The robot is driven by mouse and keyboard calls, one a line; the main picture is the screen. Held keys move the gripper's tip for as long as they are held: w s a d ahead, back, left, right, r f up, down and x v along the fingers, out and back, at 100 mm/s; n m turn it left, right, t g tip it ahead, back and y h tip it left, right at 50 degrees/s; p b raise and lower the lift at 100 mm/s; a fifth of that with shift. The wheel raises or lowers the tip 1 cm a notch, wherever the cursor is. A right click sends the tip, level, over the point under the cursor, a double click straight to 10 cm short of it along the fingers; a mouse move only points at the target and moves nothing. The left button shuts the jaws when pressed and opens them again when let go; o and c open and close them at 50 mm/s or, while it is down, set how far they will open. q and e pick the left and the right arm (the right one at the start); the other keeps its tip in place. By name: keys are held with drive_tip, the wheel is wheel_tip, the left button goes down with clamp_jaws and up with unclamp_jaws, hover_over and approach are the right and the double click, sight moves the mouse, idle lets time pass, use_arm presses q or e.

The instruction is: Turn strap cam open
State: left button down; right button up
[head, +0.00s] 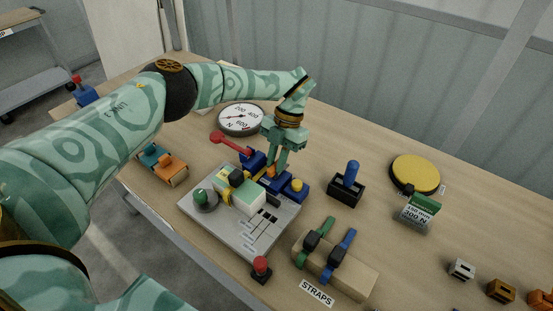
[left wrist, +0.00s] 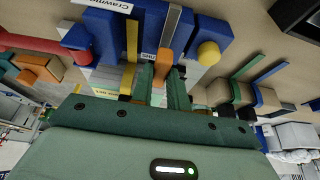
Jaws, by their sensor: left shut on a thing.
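My left gripper (head: 273,170) points down at the blue clamp body (head: 252,160) on the back edge of the grey plate (head: 225,234). Its fingers are shut on an orange lever (left wrist: 165,45), which looks like the strap cam, in front of the blue body (left wrist: 110,28) in the left wrist view. The fingers partly hide the lever in the head view. A yellow strap (left wrist: 131,45) runs beside the lever. A white and green block (head: 243,195) sits on the plate under a yellow strap. My right gripper is not in view.
A red lever (head: 230,143) sticks out left of the clamp. A round gauge (head: 241,119) stands behind. A tan block (head: 350,275) with green and blue straps, labelled STRAPS, lies at front right. A black holder (head: 346,190) stands to the right. A yellow disc (head: 415,172) lies farther right.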

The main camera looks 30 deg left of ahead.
use_arm(q)
drive_tip(key=c, duration=1.4)
unclamp_jaws()
drive_tip(key=shift+o, duration=0.2)
drive_tip(key=shift+w+r, duration=0.1)
drive_tip(key=shift+r, duration=0.05)
drive_tip(key=b+v, duration=0.2)
drive_tip(key=v, duration=1.4)
drive_tip(key=shift+d, duration=0.1)
